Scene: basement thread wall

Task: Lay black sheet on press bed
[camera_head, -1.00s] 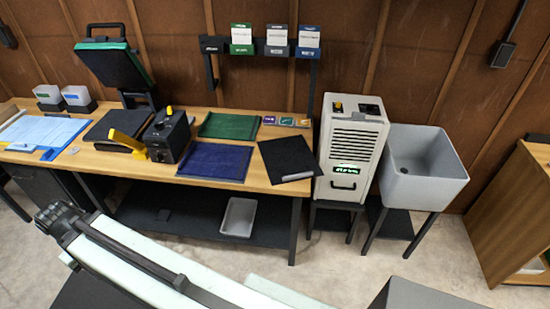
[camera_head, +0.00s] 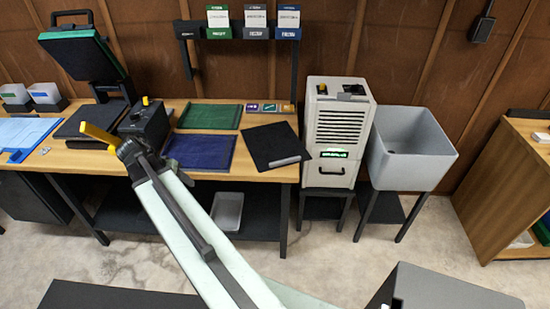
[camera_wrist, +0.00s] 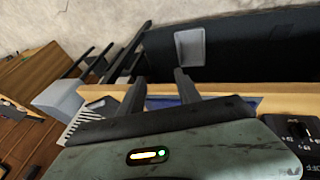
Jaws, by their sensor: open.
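The black sheet (camera_head: 268,143) lies flat on the right end of the bench, with a small grey strip on its lower right edge. My gripper (camera_head: 130,150) is over the bench's front edge by the black box, left of the blue sheet and well apart from the black sheet. The wrist view shows its two fingers (camera_wrist: 161,90) spread, with nothing between them.
A blue sheet (camera_head: 199,152) and a green sheet (camera_head: 210,116) lie left of the black sheet. A white machine (camera_head: 338,125) and a grey sink (camera_head: 412,150) stand right of the bench.

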